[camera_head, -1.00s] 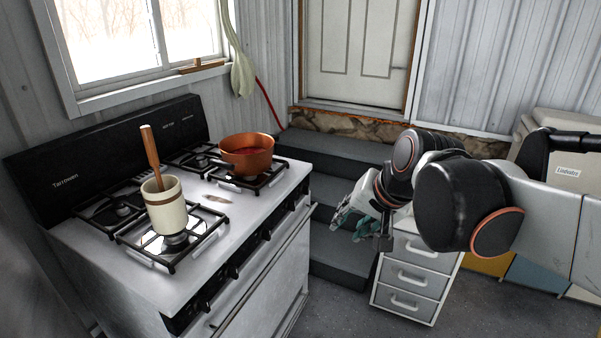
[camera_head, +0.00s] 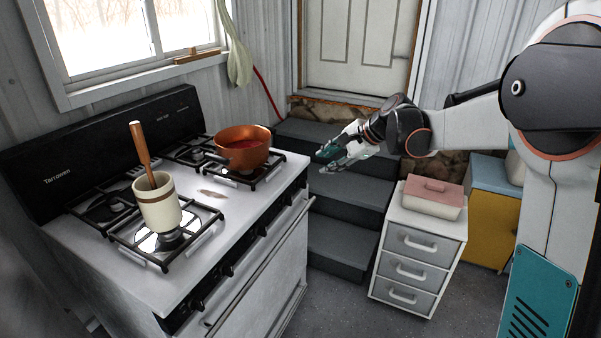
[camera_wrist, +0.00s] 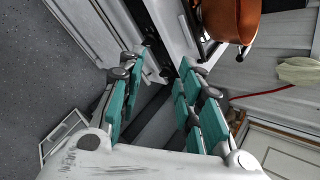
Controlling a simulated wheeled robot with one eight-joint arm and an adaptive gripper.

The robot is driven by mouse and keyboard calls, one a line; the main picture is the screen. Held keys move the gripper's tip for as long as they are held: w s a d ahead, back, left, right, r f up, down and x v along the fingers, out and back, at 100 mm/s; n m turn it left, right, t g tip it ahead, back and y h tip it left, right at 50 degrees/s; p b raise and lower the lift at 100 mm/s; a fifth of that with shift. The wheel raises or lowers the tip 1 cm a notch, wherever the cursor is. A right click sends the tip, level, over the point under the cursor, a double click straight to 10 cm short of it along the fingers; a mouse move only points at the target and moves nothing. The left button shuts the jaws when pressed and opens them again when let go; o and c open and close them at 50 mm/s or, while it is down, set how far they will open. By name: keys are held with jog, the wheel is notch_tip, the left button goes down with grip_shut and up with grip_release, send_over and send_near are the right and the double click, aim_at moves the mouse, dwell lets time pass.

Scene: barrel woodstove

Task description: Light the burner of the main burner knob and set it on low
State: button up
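The stove (camera_head: 225,215) has a white top, a black back panel and a row of black knobs along its front strip. One front knob (camera_head: 226,270) is near the middle; which one is the main burner knob I cannot tell. No flame is clearly visible. My gripper (camera_head: 322,163) is in the air to the right of the stove's far end, pointing toward it, apart from the knobs. In the wrist view my gripper (camera_wrist: 158,68) has its teal-padded fingers spread with nothing between them. The stove front (camera_wrist: 172,30) shows beyond the fingertips.
An orange pot (camera_head: 243,148) stands on a far burner. A cream pot with a wooden-handled utensil (camera_head: 158,205) stands on a near burner. Dark steps (camera_head: 345,195) lie behind my gripper. A drawer cabinet (camera_head: 415,265) with a lidded dish (camera_head: 432,200) stands right. Floor before the stove is clear.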

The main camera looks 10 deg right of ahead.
jog(key=w+d+f+m+y, duration=0.1)
jog(key=w+d+f+m, duration=0.15)
jog(key=w+f, duration=0.2)
jog(key=w+d+f+m+y, duration=0.2)
jog(key=w+f+m, duration=0.1)
jog(key=w, duration=0.3)
jog(key=m+t+y+p, duration=0.1)
jog(key=m+y, duration=0.1)
jog(key=m, duration=0.2)
send_near(306, 180)
jog(key=shift+t, duration=0.3)
jog(key=b+x, duration=0.2)
jog(key=x, duration=0.2)
jog(key=b+x, duration=0.2)
jog(key=x, duration=0.2)
jog(key=shift+w+a+f, duration=0.1)
jog(key=shift+a+f, duration=0.1)
jog(key=shift+f, duration=0.15)
grip_shut()
